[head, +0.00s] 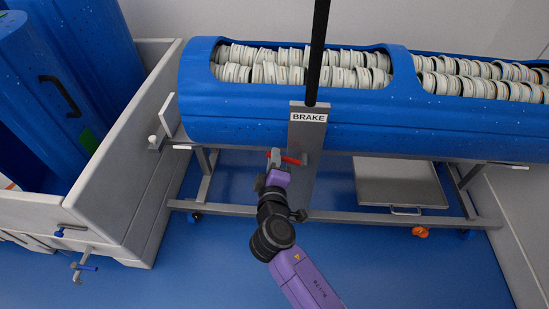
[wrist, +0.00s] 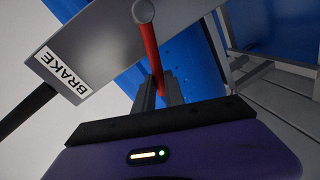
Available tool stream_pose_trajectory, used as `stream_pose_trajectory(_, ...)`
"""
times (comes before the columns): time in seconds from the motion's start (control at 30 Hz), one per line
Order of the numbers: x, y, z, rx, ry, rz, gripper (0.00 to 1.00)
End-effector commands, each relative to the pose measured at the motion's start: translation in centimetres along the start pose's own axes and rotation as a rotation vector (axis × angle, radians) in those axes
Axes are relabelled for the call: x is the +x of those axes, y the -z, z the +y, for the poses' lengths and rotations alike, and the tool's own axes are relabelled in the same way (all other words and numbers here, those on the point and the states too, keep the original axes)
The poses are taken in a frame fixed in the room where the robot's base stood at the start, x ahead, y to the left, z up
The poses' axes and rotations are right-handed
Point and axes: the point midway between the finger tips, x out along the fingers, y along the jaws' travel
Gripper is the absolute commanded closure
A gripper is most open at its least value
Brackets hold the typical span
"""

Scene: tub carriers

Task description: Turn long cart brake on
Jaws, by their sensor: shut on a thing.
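The long cart (head: 345,214) is a grey metal frame bearing a blue tub, across the middle and right of the head view. A grey plate with a BRAKE label (head: 308,117) stands at its front, and the label also shows in the wrist view (wrist: 62,71). Below the label is a red brake lever (head: 293,160) with a grey pivot end, lying roughly sideways. In the wrist view the red lever (wrist: 151,52) runs between the fingers. My gripper (head: 276,166) is shut on the lever; the fingers partly hide it.
The blue tub (head: 240,113) holds rows of pale round discs. A black pole (head: 317,50) rises by the brake plate. A pale walled unit (head: 130,165) with blue cylinders stands at left. A grey panel (head: 400,182) sits under the tub. Blue floor in front is clear.

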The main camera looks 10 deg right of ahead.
Motion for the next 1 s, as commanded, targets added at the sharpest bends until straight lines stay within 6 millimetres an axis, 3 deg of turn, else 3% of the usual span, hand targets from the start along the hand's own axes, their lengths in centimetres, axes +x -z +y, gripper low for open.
stream_pose_trajectory(0.23,-0.1,0.1,-0.3,-0.004,0.005,0.002,1.0)
stream_pose_trajectory(0.27,-0.1,0.1,-0.3,-0.003,0.005,0.002,0.82)
stream_pose_trajectory(0.37,-0.1,0.1,-0.3,-0.003,0.004,0.002,0.64)
stream_pose_trajectory(0.73,-0.4,0.0,-0.1,-0.001,0.002,0.001,0.64)
stream_pose_trajectory(1.0,-4.4,0.0,-0.2,-0.002,0.004,0.002,0.64)
